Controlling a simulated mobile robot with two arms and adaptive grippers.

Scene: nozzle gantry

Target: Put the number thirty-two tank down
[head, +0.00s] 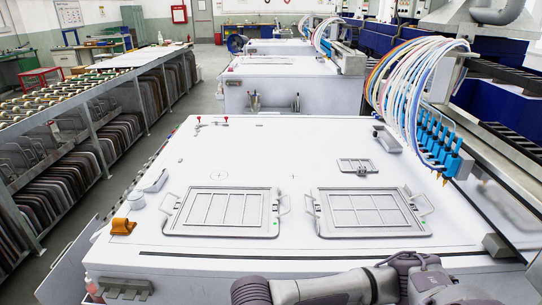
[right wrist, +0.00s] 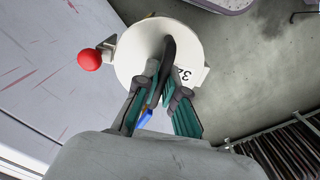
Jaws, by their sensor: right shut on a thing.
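The number thirty-two tank (right wrist: 135,55) shows in the right wrist view as a white round body seen from above, with a dark handle, a red ball (right wrist: 89,60) at its left and a white tag reading 32 (right wrist: 190,76). My right gripper (right wrist: 165,82) is shut on the tank's dark handle. The tank hides what is directly below it, so I cannot tell if it hangs or rests. My right arm (head: 340,287) crosses the bottom of the head view, where neither the tank nor either gripper shows. My left gripper is in neither view.
Grey concrete floor (right wrist: 240,75) lies right of the tank, a pale scratched surface (right wrist: 50,105) left of it. A rack of dark panels (right wrist: 285,150) stands lower right. The head view shows a white table (head: 270,150) with two framed trays (head: 222,234) (head: 372,234) and blue nozzles (head: 435,140).

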